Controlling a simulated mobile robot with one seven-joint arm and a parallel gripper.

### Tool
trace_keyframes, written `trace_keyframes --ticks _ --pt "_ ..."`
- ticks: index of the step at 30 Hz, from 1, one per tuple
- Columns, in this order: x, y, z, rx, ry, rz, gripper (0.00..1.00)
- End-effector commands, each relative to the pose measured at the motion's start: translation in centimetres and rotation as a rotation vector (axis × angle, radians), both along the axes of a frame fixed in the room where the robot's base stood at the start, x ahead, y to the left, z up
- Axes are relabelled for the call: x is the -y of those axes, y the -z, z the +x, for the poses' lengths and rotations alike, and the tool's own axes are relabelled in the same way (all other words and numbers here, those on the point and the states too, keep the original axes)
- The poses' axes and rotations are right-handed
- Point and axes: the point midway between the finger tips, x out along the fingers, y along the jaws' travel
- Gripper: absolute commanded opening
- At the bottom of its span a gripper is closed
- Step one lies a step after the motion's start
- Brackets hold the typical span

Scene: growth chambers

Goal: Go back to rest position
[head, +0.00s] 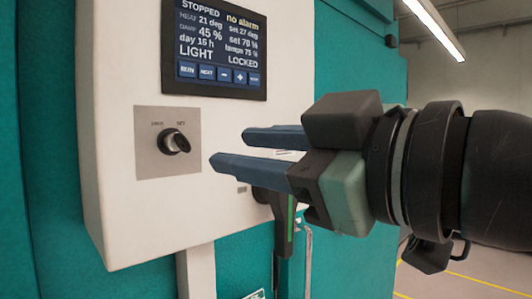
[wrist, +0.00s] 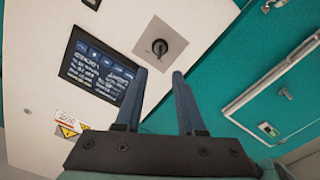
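My gripper (head: 240,148) is in front of the white control panel (head: 110,80), its two blue fingers pointing left toward the panel face. The fingers are apart with nothing between them. In the wrist view my gripper (wrist: 165,75) also shows its fingers spread and empty. A black rotary switch (head: 175,142) on a grey plate is just beyond the fingertips, and a gap shows between them in the head view. The switch (wrist: 160,46) lies beyond the fingertips in the wrist view too.
A display (head: 214,48) above the switch reads STOPPED, no alarm, LIGHT and LOCKED. A dark handle with a green strip (head: 290,222) hangs below my gripper. Teal chamber walls (head: 40,150) surround the panel. Open floor (head: 480,275) with a yellow line lies at the right.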

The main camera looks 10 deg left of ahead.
Motion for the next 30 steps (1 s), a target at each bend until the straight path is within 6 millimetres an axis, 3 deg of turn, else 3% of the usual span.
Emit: trace_keyframes --ticks 10,15,19,23,30 --pt "-0.1 -0.1 0.6 0.002 0.031 0.041 0.39" --pt "0.3 -0.4 2.8 0.036 0.194 0.245 0.39" --pt "1.6 -1.0 3.4 0.112 0.347 0.446 0.39" --pt "3.4 -1.5 1.8 0.227 0.474 0.617 0.39" --pt "5.5 -2.2 -3.0 0.433 0.595 0.788 0.39"
